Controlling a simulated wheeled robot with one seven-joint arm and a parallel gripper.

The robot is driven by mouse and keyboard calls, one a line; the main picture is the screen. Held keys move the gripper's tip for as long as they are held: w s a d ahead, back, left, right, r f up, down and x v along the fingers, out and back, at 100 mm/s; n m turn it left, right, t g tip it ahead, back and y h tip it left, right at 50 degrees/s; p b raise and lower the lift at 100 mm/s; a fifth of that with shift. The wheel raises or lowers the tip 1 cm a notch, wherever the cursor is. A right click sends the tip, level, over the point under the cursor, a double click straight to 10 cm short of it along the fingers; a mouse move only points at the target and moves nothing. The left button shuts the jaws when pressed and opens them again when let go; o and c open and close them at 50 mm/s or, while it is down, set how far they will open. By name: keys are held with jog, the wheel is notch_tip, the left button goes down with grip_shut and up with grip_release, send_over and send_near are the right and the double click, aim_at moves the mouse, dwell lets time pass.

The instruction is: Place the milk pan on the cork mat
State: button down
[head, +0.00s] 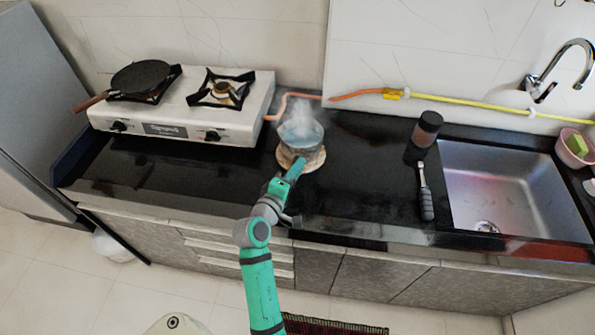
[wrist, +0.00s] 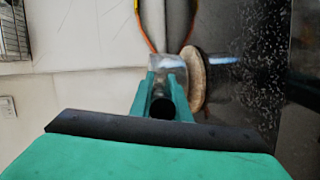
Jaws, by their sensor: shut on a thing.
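The milk pan (head: 300,133) is a small grey metal pan with pale steam-like haze above it. It appears over the round tan cork mat (head: 316,162) on the black counter, and the mat's rim shows below and to its right. My gripper (head: 299,166) reaches in from the front and is shut on the pan's handle. In the wrist view the pan (wrist: 170,63) is just beyond the green fingers (wrist: 166,88), with a dark round handle end between them. The cork mat (wrist: 195,82) is beside the pan there. I cannot tell whether the pan touches the mat.
A white two-burner stove (head: 180,115) with a black flat pan (head: 140,76) stands left. An orange hose (head: 283,105) runs behind the milk pan. A dark jar (head: 425,130), a black-handled tool (head: 426,203) and the sink (head: 510,190) are right. Bare counter lies between.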

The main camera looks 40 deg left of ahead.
jog(key=shift+w+f, duration=0.1)
jog(key=shift+f, duration=0.45)
jog(key=shift+s+a, duration=0.25)
jog(key=shift+s, duration=0.05)
jog(key=shift+w+d+f, duration=0.15)
jog(key=shift+d, duration=0.1)
jog(key=c, duration=1.7)
grip_release()
jog(key=shift+d, duration=0.2)
jog(key=shift+a, duration=0.1)
jog(key=shift+s, duration=0.2)
jog(key=v, duration=1.1)
jog(key=shift+s, duration=0.35)
